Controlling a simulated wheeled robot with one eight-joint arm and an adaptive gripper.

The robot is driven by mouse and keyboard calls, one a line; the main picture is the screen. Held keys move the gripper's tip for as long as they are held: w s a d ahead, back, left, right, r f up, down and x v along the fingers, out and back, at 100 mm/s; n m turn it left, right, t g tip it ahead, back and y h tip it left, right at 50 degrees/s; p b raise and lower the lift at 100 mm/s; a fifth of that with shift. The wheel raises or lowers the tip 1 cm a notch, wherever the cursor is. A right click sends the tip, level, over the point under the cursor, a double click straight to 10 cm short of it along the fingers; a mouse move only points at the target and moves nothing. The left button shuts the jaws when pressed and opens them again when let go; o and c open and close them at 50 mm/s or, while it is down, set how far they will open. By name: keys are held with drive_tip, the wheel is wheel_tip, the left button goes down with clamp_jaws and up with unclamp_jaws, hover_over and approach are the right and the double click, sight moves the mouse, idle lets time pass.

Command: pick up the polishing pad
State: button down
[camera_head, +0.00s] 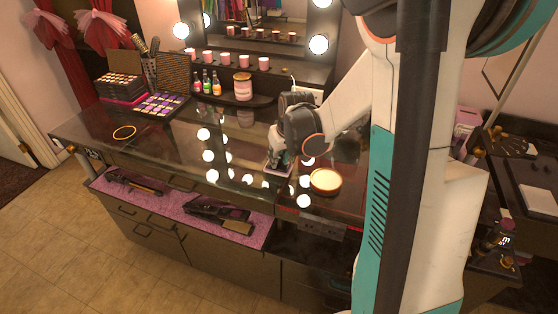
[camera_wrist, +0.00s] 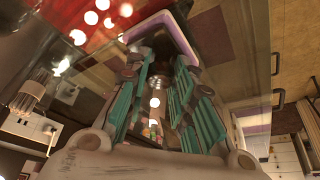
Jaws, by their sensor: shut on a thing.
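The polishing pad (camera_head: 272,169) looks like a small pale block with a pinkish-lavender edge. It is at the glass vanity top, under my gripper (camera_head: 279,156), which points down from above. In the wrist view the pad's lavender rim (camera_wrist: 178,30) frames the far end of my gripper (camera_wrist: 155,55). The teal-lined fingers are shut on the pad, and they hide its middle. I cannot tell whether the pad touches the glass or is just above it.
A round cream-topped tin (camera_head: 325,181) stands close to the right of the pad. Bottles (camera_head: 207,84), a pink candle jar (camera_head: 243,87) and palettes (camera_head: 162,104) stand behind. The front-left glass is clear.

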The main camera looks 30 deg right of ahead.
wheel_tip(320, 180, up, 18)
drive_tip(key=p, duration=0.4)
drive_tip(key=shift+s+f, duration=0.1)
